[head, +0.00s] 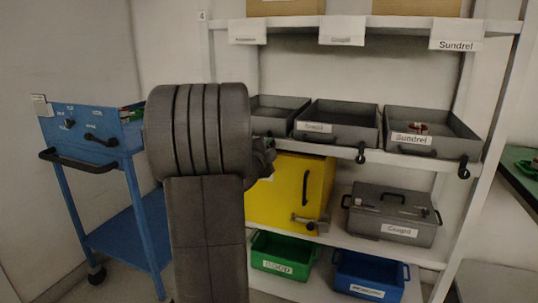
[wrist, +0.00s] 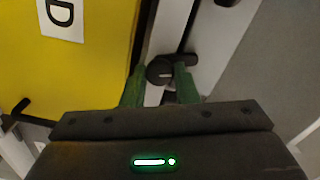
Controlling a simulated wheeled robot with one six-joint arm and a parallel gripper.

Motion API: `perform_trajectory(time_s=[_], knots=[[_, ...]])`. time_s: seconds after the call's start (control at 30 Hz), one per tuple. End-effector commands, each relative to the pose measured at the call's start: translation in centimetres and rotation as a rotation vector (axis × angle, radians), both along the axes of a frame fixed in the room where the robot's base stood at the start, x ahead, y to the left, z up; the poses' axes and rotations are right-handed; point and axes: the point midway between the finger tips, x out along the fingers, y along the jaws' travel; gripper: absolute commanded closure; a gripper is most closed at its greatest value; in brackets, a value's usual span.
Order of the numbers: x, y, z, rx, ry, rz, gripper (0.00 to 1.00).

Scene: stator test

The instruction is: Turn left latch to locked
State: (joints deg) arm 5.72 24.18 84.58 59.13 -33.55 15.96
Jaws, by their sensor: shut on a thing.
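In the wrist view the left latch (wrist: 159,70) is a dark round knob with a short arm pointing right, mounted on a pale shelf edge. My gripper (wrist: 161,86) has its two green fingers on either side of the knob and is shut on it. In the head view my gripper (head: 264,157) is at the shelf edge above the yellow cabinet, largely behind my arm. The left latch is hidden there. Two similar dark latches hang on the same shelf edge, a middle one (head: 361,155) and a right one (head: 464,170).
The yellow cabinet (head: 285,195) with a dark handle stands just below my gripper. Grey trays (head: 338,125) sit on the shelf above. A grey toolbox (head: 392,217), a green bin (head: 283,254) and a blue bin (head: 369,277) are lower right. A blue cart (head: 92,155) stands left.

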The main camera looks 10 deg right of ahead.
Motion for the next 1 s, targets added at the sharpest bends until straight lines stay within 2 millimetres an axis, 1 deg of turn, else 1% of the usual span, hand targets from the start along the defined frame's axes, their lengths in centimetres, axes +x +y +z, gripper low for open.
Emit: perform_trajectory(time_s=[0.03, 0.3, 0.43, 0.7, 1.0], knots=[[-0.04, -0.02, -0.36, 0.033, -0.022, 0.000, 0.96], [-0.03, -0.01, -0.37, 0.191, -0.127, -0.001, 0.96], [-0.04, 0.00, -0.32, 0.240, -0.161, 0.001, 0.96], [-0.05, -0.01, -0.28, 0.292, -0.194, -0.001, 0.96], [-0.04, -0.01, -0.27, 0.300, -0.199, -0.001, 0.96]])
